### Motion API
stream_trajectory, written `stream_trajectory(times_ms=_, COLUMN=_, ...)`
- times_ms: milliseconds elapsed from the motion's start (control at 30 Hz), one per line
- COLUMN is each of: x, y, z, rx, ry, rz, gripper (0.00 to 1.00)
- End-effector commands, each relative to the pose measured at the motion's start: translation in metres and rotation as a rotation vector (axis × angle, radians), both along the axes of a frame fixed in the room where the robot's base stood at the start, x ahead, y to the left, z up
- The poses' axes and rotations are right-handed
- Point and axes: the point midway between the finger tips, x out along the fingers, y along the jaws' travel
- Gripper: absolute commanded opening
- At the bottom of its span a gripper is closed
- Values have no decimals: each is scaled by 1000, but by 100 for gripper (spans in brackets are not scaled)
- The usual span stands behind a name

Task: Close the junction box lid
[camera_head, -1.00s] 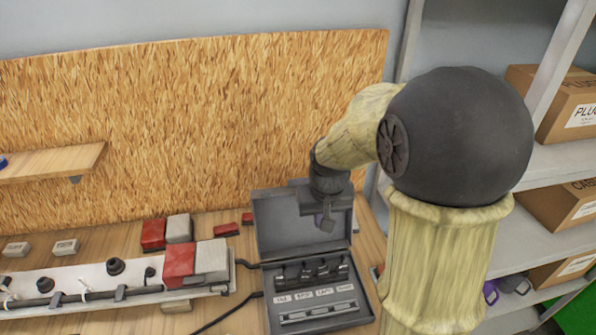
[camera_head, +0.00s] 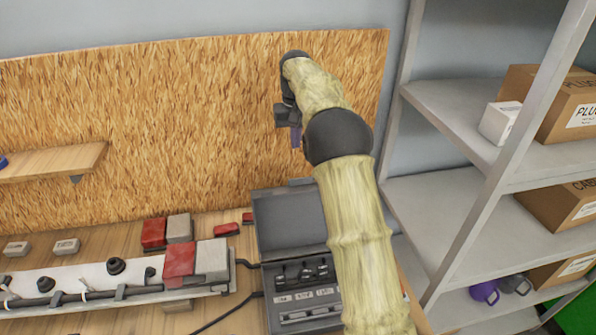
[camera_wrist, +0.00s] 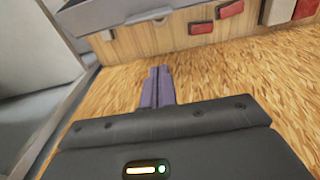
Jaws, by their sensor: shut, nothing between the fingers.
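The junction box (camera_head: 268,300) is a dark grey case on the bench, holding black connectors and a row of small labels. Its lid (camera_head: 287,222) stands open and upright at the back, and my arm hides its right part. My gripper (camera_head: 296,142) is well above the lid, in front of the particle board, apart from the box. Its purple fingers are together and empty; they also show in the wrist view (camera_wrist: 158,75). A grey panel at the top of the wrist view seems to be the lid (camera_wrist: 125,18).
A particle board (camera_head: 150,130) stands behind the bench. A rail (camera_head: 75,283) with red and grey blocks (camera_head: 180,261) lies left of the box. Cables run from the box. Shelves (camera_head: 440,195) with cartons (camera_head: 560,205) stand on the right.

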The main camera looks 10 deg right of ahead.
Motion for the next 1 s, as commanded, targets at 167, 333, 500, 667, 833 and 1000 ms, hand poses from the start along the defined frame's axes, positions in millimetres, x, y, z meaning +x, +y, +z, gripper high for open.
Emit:
stream_trajectory(times_ms=167, x=2, y=1, z=1, rx=0, ry=2, rz=2, gripper=0)
stream_trajectory(times_ms=333, x=2, y=1, z=1, rx=0, ry=1, rz=2, gripper=0)
stream_trajectory(times_ms=500, x=2, y=2, z=-6, rx=0, ry=2, rz=2, gripper=0)
stream_trajectory(times_ms=667, x=2, y=2, z=-26, rx=0, ry=4, rz=3, gripper=0)
stream_trajectory(times_ms=833, x=4, y=2, z=-54, rx=0, ry=4, rz=3, gripper=0)
stream_trajectory(times_ms=1000, x=6, y=2, z=-84, rx=0, ry=4, rz=3, gripper=0)
